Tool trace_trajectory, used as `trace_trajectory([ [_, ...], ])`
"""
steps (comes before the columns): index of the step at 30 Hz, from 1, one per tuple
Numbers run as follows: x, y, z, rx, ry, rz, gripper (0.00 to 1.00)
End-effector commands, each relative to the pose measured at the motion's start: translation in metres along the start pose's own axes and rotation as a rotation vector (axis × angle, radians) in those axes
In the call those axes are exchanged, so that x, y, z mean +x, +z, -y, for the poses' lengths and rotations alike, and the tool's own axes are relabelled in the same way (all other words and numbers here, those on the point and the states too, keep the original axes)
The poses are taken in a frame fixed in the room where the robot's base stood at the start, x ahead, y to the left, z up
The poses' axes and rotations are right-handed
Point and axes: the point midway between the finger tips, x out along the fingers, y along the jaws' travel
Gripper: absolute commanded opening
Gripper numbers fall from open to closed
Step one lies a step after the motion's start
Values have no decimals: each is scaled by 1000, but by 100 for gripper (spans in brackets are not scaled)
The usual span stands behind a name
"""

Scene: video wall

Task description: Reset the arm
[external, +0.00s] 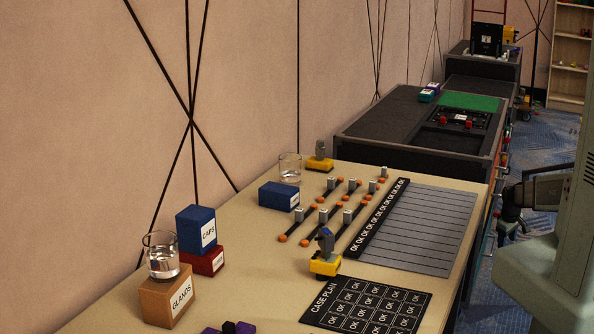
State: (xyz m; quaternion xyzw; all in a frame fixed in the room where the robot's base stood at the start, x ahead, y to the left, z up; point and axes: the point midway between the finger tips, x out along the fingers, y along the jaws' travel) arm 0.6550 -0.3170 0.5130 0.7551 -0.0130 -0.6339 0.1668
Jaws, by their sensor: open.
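My gripper cannot be made out in the external view. A pale grey-green body part, which I take to be mine, fills the right edge. The tan worktable (262,232) carries all the parts. No gripper shows over it or touches anything on it.
On the table stand a GLANDS box (168,302) with a glass (162,258) on top, a blue CAPS box (197,230) on a red box (205,262), another glass (289,168), a yellow-based fixture (325,262), a CASE PLAN mat (335,310) and a grey slatted panel (428,225).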

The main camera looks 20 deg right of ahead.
Motion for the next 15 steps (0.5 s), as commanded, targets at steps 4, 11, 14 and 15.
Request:
trace_trajectory([
  [4,6,37,90,24,-97,85,55],
  [11,2,109,212,65,-220,252,55],
  [14,-5,145,257,80,-260,334,55],
  [15,-9,160,274,87,-273,368,55],
])
